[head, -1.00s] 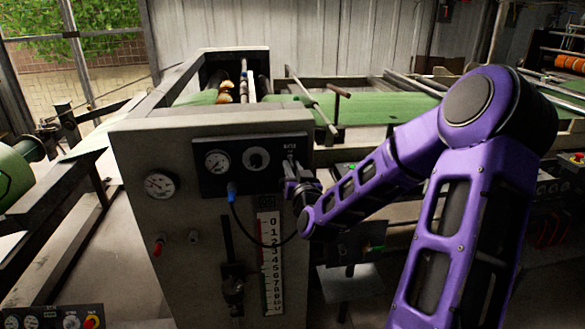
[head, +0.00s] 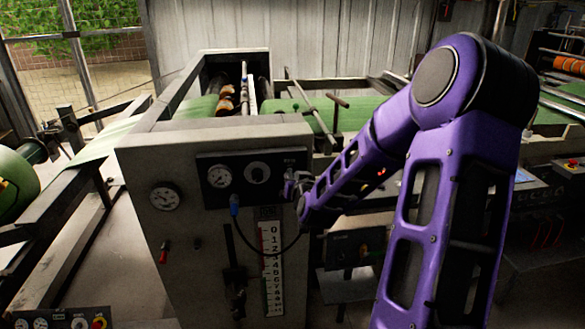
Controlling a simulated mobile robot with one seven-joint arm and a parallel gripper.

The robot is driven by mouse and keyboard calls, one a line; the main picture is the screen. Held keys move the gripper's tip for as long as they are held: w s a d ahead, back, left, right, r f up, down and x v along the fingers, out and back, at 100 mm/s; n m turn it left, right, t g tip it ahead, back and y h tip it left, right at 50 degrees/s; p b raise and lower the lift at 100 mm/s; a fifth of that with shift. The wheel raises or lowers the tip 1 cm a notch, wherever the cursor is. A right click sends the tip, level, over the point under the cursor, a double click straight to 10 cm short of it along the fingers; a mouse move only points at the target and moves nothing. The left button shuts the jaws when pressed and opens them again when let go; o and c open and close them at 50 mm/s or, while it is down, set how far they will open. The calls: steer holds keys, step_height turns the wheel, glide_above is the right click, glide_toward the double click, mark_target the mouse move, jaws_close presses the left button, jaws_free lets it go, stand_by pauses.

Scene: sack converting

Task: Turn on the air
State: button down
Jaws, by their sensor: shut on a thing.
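The black gauge panel (head: 213,197) is on the upper front of the grey machine cabinet (head: 182,235), with a white-faced gauge (head: 219,175) and a round dial (head: 257,172). A small label (head: 291,160) is at its upper right; I cannot read it clearly. My gripper (head: 288,186) is at the right end of the panel, just below this label. It is shut on a small control there, apparently the air valve handle. The fingers and wrist hide most of that handle, so its angle cannot be told.
A blue fitting (head: 234,199) with a black hose hangs below the panel, its hose looping near my wrist. A numbered scale (head: 272,270) and another gauge (head: 165,196) are on the cabinet. Green web (head: 370,112) and bars lie behind my arm.

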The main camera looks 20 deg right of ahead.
steer(key=shift+w+r+g+y+p, duration=0.15)
steer(key=shift+r+g+y+p, duration=0.15)
steer(key=shift+r+g+p, duration=0.7)
steer(key=shift+w+g+y+p, duration=0.15)
steer(key=shift+g+y+p, duration=0.2)
steer(key=shift+g, duration=1.15)
steer(key=shift+d, duration=0.1)
steer(key=c, duration=0.9)
jaws_free()
